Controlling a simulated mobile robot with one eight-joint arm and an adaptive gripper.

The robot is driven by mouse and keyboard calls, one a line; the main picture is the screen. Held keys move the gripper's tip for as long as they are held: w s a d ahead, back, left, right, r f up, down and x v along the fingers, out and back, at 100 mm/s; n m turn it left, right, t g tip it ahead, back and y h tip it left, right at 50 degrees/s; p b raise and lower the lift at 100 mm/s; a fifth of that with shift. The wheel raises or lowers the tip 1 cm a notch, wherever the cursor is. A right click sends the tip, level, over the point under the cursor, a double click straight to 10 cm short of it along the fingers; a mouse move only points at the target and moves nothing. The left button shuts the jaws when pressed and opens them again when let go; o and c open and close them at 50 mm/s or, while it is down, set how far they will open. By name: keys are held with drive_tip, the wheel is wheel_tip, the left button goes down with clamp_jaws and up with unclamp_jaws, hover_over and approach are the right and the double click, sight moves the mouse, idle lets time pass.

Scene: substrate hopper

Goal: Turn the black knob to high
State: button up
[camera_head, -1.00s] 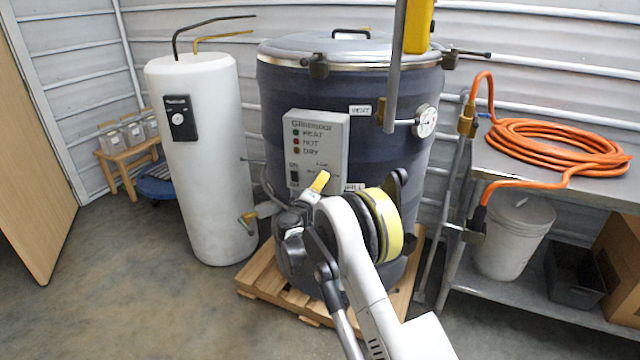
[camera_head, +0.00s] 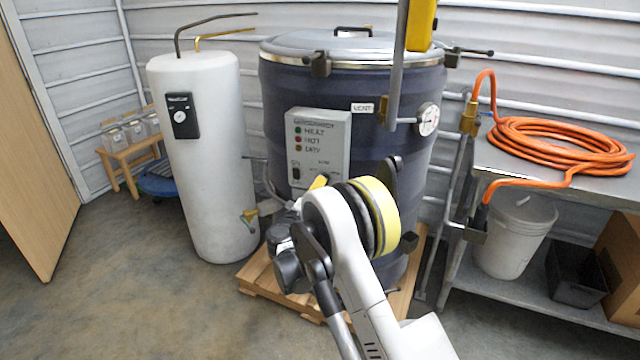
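The grey control panel (camera_head: 335,125) is on the front of the dark blue drum (camera_head: 385,90). It has three small coloured lights and a black switch (camera_head: 296,171) at its lower left. My gripper (camera_head: 288,262) is a dark shape at the end of the arm, in front of the lower drum and below the panel. Its fingers are not clear, and I see nothing held in it.
A white tank (camera_head: 195,200) with a black dial box (camera_head: 181,115) stands to the left. At right, an orange hose (camera_head: 560,145) lies on a metal table (camera_head: 490,160). The drum stands on a wooden pallet (camera_head: 255,285). Floor is clear at front left.

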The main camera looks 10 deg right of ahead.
drive_tip(key=v, duration=0.5)
drive_tip(key=shift+s+a, duration=0.15)
drive_tip(key=shift+s, duration=0.1)
drive_tip(key=s+d+r+m+g+y, duration=0.1)
drive_tip(key=s+d+r+m+g, duration=0.15)
drive_tip(key=s+d+r, duration=0.45)
drive_tip(key=s+d+r+m+g+y, duration=0.1)
drive_tip(key=s+d+r+g, duration=0.25)
drive_tip(key=s, duration=0.45)
drive_tip(key=s+a+f+m+g+y, duration=0.1)
drive_tip(key=s+a+y, duration=0.1)
drive_tip(key=s, duration=1.2)
drive_tip(key=s+a+f+m+g+y, duration=0.1)
drive_tip(key=s+y, duration=0.4)
drive_tip(key=s, duration=1)
drive_tip(key=shift+a+m+g, duration=0.3)
drive_tip(key=shift+a+m, duration=0.25)
drive_tip(key=shift+a, duration=0.05)
drive_tip(key=shift+f, duration=0.2)
